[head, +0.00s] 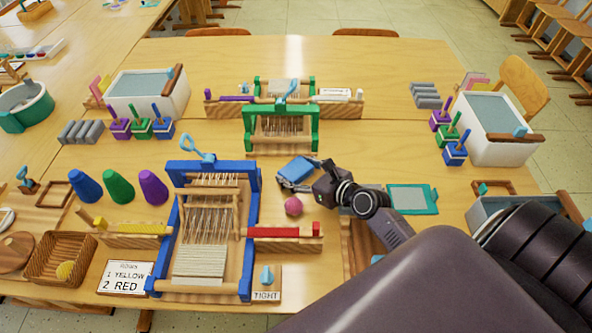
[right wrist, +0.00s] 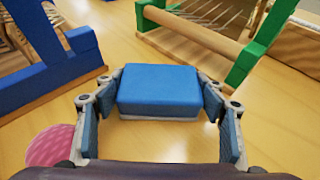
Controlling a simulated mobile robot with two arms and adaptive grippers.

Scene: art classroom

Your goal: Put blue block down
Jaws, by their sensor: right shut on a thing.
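The blue block (head: 297,169) is between the fingers of my right gripper (head: 301,181), just right of the blue loom and in front of the green loom. In the right wrist view the blue block (right wrist: 158,88) sits level between the two fingers of my right gripper (right wrist: 162,100), which are shut on its sides. A pale layer shows along its lower edge. I cannot tell whether its underside touches the table. My left gripper is not in view.
The blue loom (head: 252,222) stands left and the green loom (head: 283,143) behind. A pink ball (head: 293,206) lies close to my right gripper; it also shows in the right wrist view (right wrist: 50,146). A teal-edged frame (head: 411,199) lies to the right. Bare table lies between.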

